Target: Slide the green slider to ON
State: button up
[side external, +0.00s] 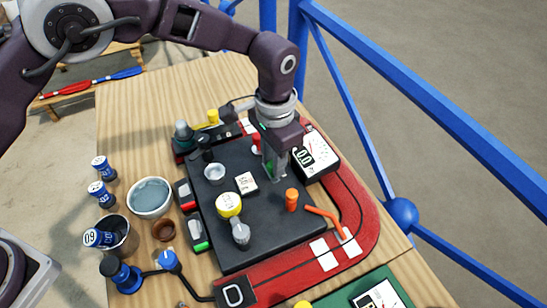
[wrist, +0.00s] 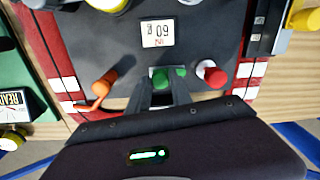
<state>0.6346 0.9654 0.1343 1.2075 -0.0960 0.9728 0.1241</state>
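A green part (wrist: 181,72), likely the green slider, shows at my fingertips in the wrist view, near the edge of the dark panel (side external: 270,237). My fingers cover some of it, and ON or OFF marks are not readable. My gripper (wrist: 162,73) points down at it, its two fingers a small gap apart with green showing between and beside them. Whether they press on it is unclear. In the side external view my gripper (side external: 273,172) is low over the panel's far right part and hides most of the green part.
A red knob (wrist: 211,73) and an orange knob (wrist: 105,81) flank my fingers. A small display (side external: 246,183), a yellow knob (side external: 229,203) and a grey knob (side external: 240,233) stand on the panel. A white meter (side external: 319,152) is close beside my gripper. Bowls and blue-capped bottles stand left.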

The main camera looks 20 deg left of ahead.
grip_shut()
dwell(1.1)
